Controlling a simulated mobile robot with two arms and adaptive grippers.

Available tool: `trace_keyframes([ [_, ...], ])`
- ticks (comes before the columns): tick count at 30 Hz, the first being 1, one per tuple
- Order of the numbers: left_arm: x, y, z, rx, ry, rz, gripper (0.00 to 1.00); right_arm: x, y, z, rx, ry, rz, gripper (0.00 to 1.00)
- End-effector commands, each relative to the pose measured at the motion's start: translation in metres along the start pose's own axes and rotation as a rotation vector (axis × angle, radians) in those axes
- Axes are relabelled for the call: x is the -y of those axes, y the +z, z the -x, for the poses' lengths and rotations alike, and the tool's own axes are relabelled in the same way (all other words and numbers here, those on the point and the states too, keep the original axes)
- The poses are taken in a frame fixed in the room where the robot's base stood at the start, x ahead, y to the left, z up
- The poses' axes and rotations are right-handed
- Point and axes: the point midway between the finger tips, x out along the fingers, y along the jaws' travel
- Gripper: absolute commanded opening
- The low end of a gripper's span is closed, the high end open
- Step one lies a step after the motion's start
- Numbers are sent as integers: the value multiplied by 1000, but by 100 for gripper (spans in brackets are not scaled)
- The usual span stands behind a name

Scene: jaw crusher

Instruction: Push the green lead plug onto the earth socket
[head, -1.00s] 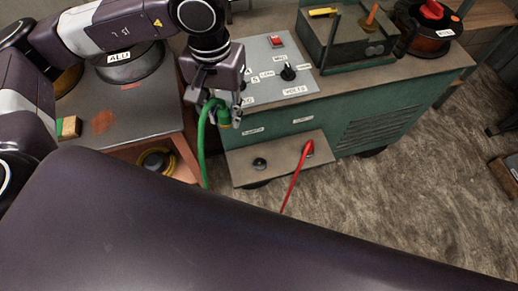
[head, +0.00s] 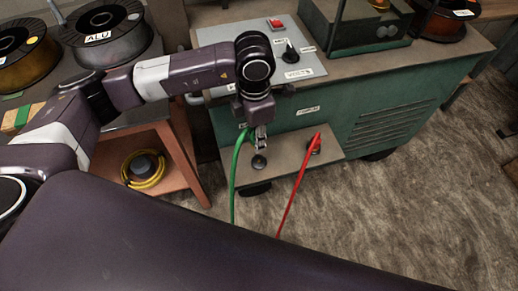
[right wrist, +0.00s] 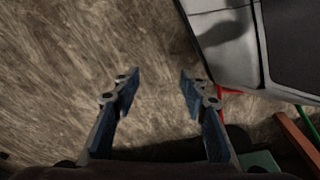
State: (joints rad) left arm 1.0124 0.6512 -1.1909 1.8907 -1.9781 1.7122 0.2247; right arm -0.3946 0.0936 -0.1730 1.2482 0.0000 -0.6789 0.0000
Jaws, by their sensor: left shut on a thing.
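My left gripper (head: 262,143) is shut on the green lead's plug, which is mostly hidden by the fingers. The green lead (head: 236,175) hangs from it in a curve down to the left. The gripper points down just above the dark round socket (head: 259,161) on the left of the welder's front ledge. A small gap seems to show between fingertips and socket, but contact cannot be told. Any label above this socket is hidden by my arm. My right gripper (right wrist: 160,85) is open and empty over the floor in the right wrist view.
A red lead (head: 291,198) runs to a red plug (head: 316,143) on the right of the ledge (head: 288,158). The green welder (head: 370,110) carries a control panel with a black knob (head: 291,52). A side table (head: 168,150) with spools stands left. The floor at right is clear.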

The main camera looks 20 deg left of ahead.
Motion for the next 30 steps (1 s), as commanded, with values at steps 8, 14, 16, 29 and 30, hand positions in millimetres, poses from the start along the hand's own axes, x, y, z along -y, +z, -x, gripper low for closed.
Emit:
trace_keyframes([
  [8,0,8,-34,-4,3,279,5,0,1,-16,0,0,0,40],
  [14,-1,8,-34,-4,4,302,5,0,1,-15,0,0,0,40],
  [16,-1,8,-34,-4,4,301,5,0,1,-15,0,0,0,40],
  [29,-1,8,-44,-5,4,299,5,0,-14,-7,-13,1,-3,40],
  [30,-1,8,-46,-5,4,299,5,-1,-18,-5,-15,1,-3,40],
])
